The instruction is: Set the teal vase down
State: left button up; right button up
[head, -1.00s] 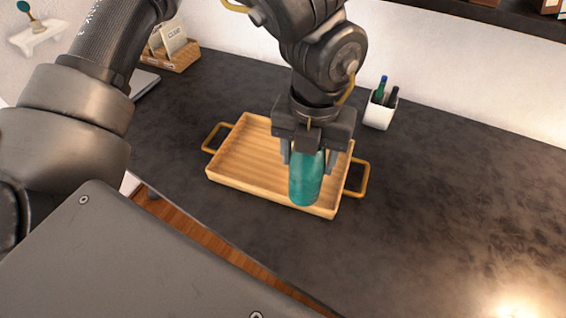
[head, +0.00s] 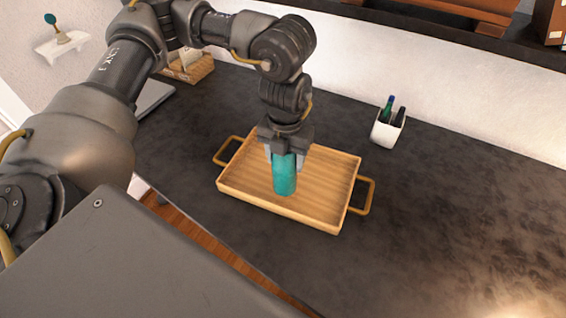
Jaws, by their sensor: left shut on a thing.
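The teal vase (head: 285,178) is upright in the head view, over the middle of the wooden tray (head: 335,205). My left gripper (head: 285,158) comes down from above and is shut on the upper part of the vase. The gripper hides the vase's top. The vase's base appears within the tray's walls, but I cannot tell whether it touches the tray floor. The tray is shallow, with a yellow-brown handle at each end. My right gripper is not in view.
The dark desk (head: 450,200) is clear to the right of the tray. A white pen cup (head: 387,131) stands behind it at right. A wooden organizer (head: 192,72) and a laptop edge (head: 152,97) are at back left. The desk's front edge runs below the tray.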

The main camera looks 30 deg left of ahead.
pick_arm(q)
jog(key=f, duration=0.2)
jog(key=a+f+p, duration=0.1)
jog(key=f, duration=0.1)
jog(key=shift+w, duration=0.25)
jog(key=shift+f, duration=0.1)
jog(key=shift+d, duration=0.1)
jog(key=shift+f, duration=0.15)
jog(key=o, duration=1.5)
jog(key=shift+c, duration=0.2)
